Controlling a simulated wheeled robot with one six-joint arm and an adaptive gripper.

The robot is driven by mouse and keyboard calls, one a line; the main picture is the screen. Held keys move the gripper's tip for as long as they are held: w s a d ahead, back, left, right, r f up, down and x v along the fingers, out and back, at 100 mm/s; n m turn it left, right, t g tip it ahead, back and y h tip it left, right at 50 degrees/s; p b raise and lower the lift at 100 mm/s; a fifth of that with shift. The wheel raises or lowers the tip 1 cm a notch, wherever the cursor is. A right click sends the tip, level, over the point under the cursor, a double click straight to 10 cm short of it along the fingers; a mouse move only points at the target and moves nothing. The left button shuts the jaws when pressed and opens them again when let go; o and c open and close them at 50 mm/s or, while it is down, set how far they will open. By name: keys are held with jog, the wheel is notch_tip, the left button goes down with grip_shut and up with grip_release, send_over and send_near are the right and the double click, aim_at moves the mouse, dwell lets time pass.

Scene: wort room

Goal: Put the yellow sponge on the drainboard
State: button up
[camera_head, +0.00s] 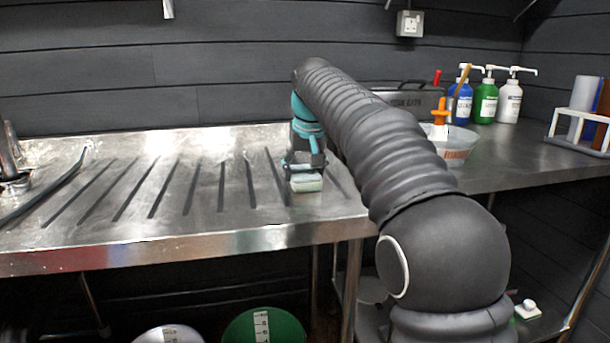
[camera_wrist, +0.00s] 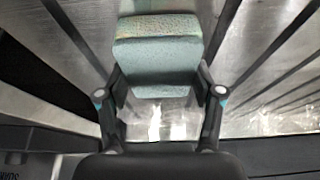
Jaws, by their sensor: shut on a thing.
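My gripper (camera_head: 306,168) is shut on a sponge (camera_head: 306,184) over the right part of the grooved steel drainboard (camera_head: 205,185). In the wrist view the sponge (camera_wrist: 158,65) sits between the two fingers, with a pale blue-green face and a speckled yellowish strip along its far edge. It looks pale green in the head view, and no plainly yellow sponge shows. The sponge is low over the ribs. I cannot tell whether its underside touches the steel. My arm hides part of the drainboard's right end.
A bowl (camera_head: 458,150), a lidded metal box (camera_head: 410,98), blue (camera_head: 463,104), green (camera_head: 485,103) and white (camera_head: 509,103) pump bottles and a white rack (camera_head: 572,125) stand to the right. A dark hose (camera_head: 45,197) lies at the left. The drainboard's middle is clear.

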jog(key=o, duration=0.8)
jog(key=shift+r, duration=0.1)
jog(key=p+v, duration=0.2)
jog(key=v, duration=1)
